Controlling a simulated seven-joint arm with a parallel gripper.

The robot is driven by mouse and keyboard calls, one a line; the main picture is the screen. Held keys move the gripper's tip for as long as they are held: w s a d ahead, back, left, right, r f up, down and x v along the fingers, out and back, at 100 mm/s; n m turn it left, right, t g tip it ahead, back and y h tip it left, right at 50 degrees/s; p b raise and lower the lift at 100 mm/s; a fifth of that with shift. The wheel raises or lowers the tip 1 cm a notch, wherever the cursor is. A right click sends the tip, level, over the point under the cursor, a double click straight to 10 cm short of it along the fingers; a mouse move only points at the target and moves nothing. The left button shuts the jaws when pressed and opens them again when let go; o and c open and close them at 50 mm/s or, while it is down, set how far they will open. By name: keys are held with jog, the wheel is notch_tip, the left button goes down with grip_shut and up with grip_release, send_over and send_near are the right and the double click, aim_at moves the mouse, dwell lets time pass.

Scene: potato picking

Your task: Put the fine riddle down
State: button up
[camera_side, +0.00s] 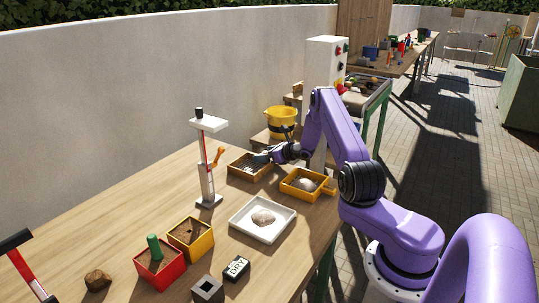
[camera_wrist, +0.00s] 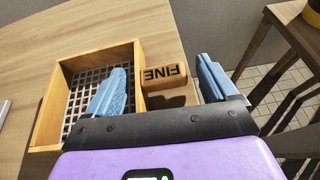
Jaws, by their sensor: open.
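The fine riddle (camera_side: 240,172) is a square wooden frame with a dark mesh bottom, lying flat on the table near its far edge. In the wrist view its frame (camera_wrist: 45,112) is at the left, and its stubby wooden handle marked FINE (camera_wrist: 165,75) sticks out on the right. My gripper (camera_side: 272,156) is at the handle side of the riddle. In the wrist view its two blue fingers are apart, one over the mesh side and one beyond the handle, with the handle between them. I see gaps beside the handle.
A yellow handled tray (camera_side: 318,196) with a pale lump stands close by on the right. A white tray (camera_side: 240,233) with another lump is nearer. A white-topped stand (camera_side: 208,200) is to the left. Red (camera_side: 165,284) and yellow (camera_side: 205,250) boxes are in front. A yellow bucket (camera_side: 282,117) stands beyond.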

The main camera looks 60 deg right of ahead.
jog(key=v, duration=1.2)
jog(key=shift+d, duration=0.1)
